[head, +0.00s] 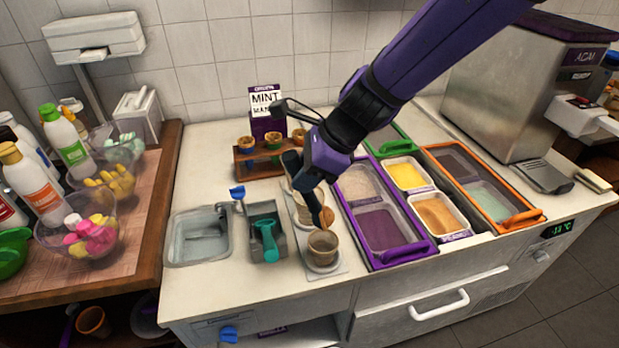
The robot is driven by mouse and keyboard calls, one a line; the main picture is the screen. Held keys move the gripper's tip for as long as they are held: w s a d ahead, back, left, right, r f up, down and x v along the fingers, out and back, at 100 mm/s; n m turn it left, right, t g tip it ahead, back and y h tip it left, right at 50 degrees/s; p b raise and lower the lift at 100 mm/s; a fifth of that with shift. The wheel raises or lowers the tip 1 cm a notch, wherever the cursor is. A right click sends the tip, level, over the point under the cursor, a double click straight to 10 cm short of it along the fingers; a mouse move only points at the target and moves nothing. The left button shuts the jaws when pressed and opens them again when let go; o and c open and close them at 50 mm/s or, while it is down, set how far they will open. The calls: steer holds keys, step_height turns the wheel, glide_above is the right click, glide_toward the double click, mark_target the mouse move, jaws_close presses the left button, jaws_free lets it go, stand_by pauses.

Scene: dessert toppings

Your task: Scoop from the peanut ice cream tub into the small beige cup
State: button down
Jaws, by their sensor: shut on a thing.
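My gripper (300,172) is shut on a dark-handled scoop (313,208). The scoop slants down, and its lower end carries something orange-brown (327,217). That end is just above the small beige cup (323,250), near the cup's far rim. The cup stands upright on a pale tray with round places. I cannot tell whether the scoop touches the cup. A tub with tan-brown ice cream (438,213), which looks like the peanut one, sits to the right in the freezer counter.
A yellow tub (407,174) is beside the tan one, between a purple-framed lid (384,228) and an orange-framed lid (490,197). A teal scoop (267,236) lies in a grey holder left of the cup, next to a sink (197,238). A wooden cone rack (262,160) stands behind.

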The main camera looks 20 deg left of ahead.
steer(key=shift+w+d+f+m+g+y, duration=0.15)
steer(key=shift+w+d+m+g+y, duration=0.3)
steer(key=shift+w+d+y, duration=0.6)
steer(key=w+d+f+m+y, duration=0.4)
steer(key=d+f+y, duration=0.1)
steer(key=d+y, duration=0.3)
steer(key=shift+w+f+m+g+y, duration=0.15)
steer(key=shift+w+m+g+y, duration=0.05)
steer(key=shift+m+g+y, duration=0.15)
stand_by(0.6)
step_height(320, 180, up, 6)
stand_by(0.6)
